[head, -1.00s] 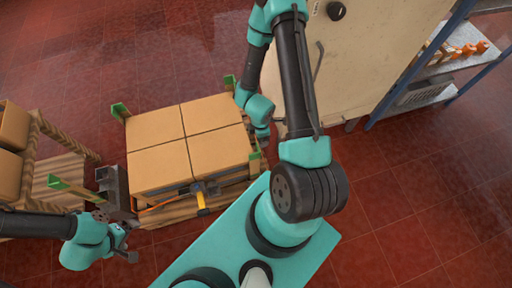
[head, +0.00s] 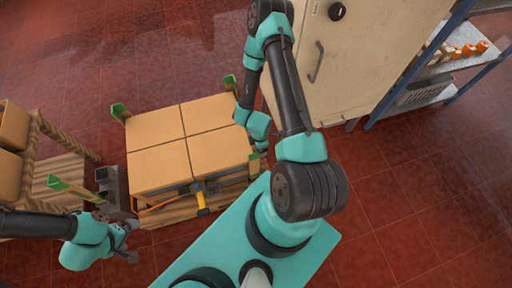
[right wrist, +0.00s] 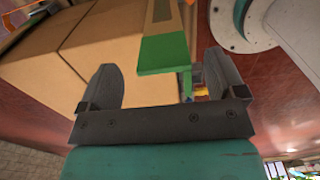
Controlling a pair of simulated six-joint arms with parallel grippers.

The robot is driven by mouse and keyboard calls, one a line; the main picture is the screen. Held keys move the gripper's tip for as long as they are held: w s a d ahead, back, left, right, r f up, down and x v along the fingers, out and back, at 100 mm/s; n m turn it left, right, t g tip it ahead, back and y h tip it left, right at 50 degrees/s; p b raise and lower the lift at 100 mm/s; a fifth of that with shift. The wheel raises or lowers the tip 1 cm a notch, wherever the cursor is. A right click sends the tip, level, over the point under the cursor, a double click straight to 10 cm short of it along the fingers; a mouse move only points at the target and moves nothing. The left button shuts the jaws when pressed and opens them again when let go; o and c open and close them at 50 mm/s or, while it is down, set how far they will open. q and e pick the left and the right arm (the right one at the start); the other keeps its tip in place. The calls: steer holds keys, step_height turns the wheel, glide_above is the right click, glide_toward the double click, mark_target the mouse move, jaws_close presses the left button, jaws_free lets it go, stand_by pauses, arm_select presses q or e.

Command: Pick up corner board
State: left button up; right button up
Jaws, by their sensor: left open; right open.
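Green corner boards stand at the corners of the carton stack (head: 190,130): one at the back left (head: 119,112), one at the back right (head: 230,82) and one at the front right (head: 254,156). Another green board (head: 72,189) extends at the left. In the right wrist view a green corner board (right wrist: 163,53) shows between the fingertips of my open right gripper (right wrist: 163,82); contact cannot be told. In the head view the right gripper is mostly hidden near the stack's right side. My left gripper (head: 103,215) is open at the stack's front left.
A yellow-and-dark tool (head: 201,197) and an orange strap (head: 158,205) are at the stack's front. A wooden rack with cartons (head: 12,125) stands left. A beige cabinet (head: 360,60) and a metal shelf (head: 440,65) stand right. Red floor is open at lower right.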

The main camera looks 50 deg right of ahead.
mark_target(254, 159)
steer(key=f, duration=0.5)
steer(key=shift+a+f, duration=0.1)
steer(key=shift+a, duration=0.2)
steer(key=shift+c, duration=0.3)
steer(key=c, duration=0.9)
